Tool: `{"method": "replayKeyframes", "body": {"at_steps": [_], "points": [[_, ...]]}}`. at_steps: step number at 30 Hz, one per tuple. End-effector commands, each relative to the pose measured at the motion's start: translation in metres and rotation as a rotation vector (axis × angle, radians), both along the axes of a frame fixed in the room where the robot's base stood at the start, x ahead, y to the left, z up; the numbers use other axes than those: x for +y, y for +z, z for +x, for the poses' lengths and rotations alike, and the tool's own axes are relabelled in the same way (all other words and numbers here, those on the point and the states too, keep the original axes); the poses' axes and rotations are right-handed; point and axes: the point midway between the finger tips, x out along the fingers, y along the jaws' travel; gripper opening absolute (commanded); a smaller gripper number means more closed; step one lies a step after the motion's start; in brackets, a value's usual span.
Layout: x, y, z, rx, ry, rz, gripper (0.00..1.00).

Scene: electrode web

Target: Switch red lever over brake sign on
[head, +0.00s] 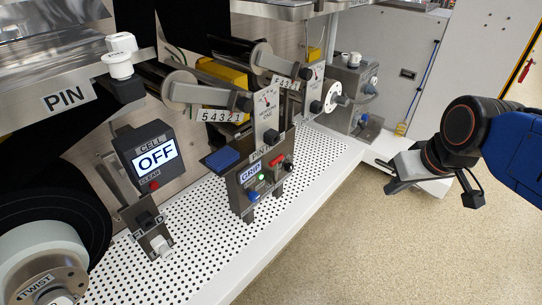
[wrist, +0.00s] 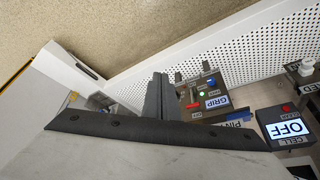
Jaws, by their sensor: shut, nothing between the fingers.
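A dark control box (head: 262,185) with a GRIP sign stands on the white perforated shelf. A small red lever (head: 277,174) is on its front, right of a green light; the lever also shows in the wrist view (wrist: 193,105). Small labels near it are too small to read, so I cannot make out a brake sign. My gripper (head: 392,186) is shut and empty over the floor, to the right of the box and apart from it. In the wrist view its fingers (wrist: 160,92) are together, left of the lever in the picture.
A CELL box (head: 154,158) reading OFF, with a red button, stands left of the control box. White-knobbed dials (head: 333,97) and rollers are behind. A red part (head: 525,69) shows at the far right edge. The speckled floor (head: 330,240) in front is clear.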

Motion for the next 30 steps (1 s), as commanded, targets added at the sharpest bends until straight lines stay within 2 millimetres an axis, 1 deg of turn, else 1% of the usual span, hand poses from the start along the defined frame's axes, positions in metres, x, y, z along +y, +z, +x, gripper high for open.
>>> {"method": "replayKeyframes", "body": {"at_steps": [1,5,9,14,18,21,24,27,30], "points": [[0.011,0.003,0.017,0.003,0.048,0.004,0.00],[0.038,0.009,0.058,-0.005,0.164,0.014,0.00],[0.070,0.012,0.102,-0.018,0.286,0.025,0.00],[0.110,0.010,0.150,-0.039,0.418,0.036,0.00],[0.148,0.002,0.191,-0.060,0.525,0.042,0.00],[0.173,-0.005,0.216,-0.075,0.591,0.045,0.00],[0.194,-0.012,0.235,-0.089,0.644,0.047,0.00],[0.209,-0.018,0.249,-0.100,0.681,0.046,0.00],[0.218,-0.022,0.256,-0.105,0.702,0.046,0.00]]}}
